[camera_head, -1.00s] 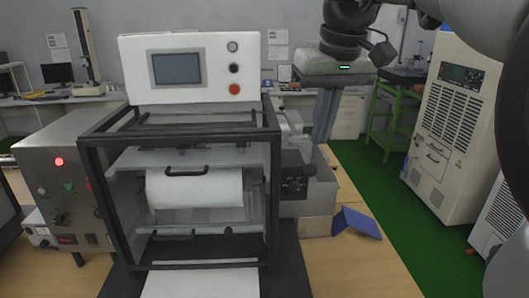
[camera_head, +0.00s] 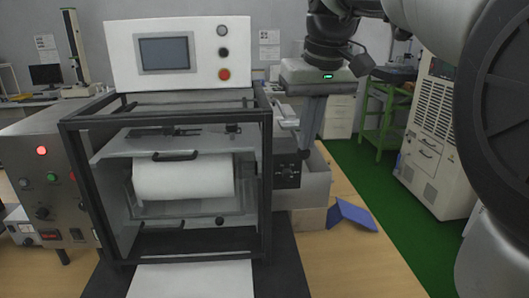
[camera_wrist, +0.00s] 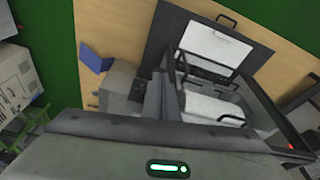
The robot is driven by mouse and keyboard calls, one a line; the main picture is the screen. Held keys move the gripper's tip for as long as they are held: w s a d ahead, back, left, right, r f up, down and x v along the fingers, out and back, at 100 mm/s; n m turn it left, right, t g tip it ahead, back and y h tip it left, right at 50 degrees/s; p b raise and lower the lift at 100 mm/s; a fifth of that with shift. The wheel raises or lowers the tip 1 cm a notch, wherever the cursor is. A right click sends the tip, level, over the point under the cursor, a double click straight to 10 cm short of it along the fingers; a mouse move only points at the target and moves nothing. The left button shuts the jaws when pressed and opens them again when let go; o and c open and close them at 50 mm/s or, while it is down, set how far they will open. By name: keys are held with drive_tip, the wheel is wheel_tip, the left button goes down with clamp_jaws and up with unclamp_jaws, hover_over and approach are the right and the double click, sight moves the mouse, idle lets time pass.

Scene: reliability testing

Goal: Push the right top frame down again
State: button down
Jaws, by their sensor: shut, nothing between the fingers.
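The machine has a black open frame (camera_head: 268,165) around a white roll (camera_head: 185,178). Its top right bar and corner show at the upper right of the cage. A panel with a black handle (camera_head: 175,155) sits inside above the roll. My gripper (camera_head: 306,146) points down just right of the frame, fingers together and empty. The fingers are beside the machine's right-hand side unit; I cannot tell whether they touch it.
A white box with a screen (camera_head: 165,53) stands above the frame. A metal control box (camera_head: 45,175) with a lit red lamp is at left. A blue folded piece (camera_head: 352,214) lies on the wooden table (camera_head: 350,265), which has free room at right front. Green floor lies beyond.

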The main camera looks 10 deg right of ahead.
drive_tip(key=shift+f, duration=0.1)
drive_tip(key=b+x, duration=0.2)
drive_tip(key=shift+s+f, duration=0.15)
drive_tip(key=shift+f, duration=0.2)
drive_tip(key=shift+r, duration=0.25)
drive_tip(key=s, duration=0.2)
drive_tip(key=s+r, duration=0.1)
drive_tip(key=shift+d, duration=0.3)
drive_tip(key=p+v, duration=0.4)
drive_tip(key=v, duration=1.3)
drive_tip(key=shift+r+p, duration=0.25)
drive_tip(key=shift+p, duration=0.1)
drive_tip(key=shift+d, duration=0.1)
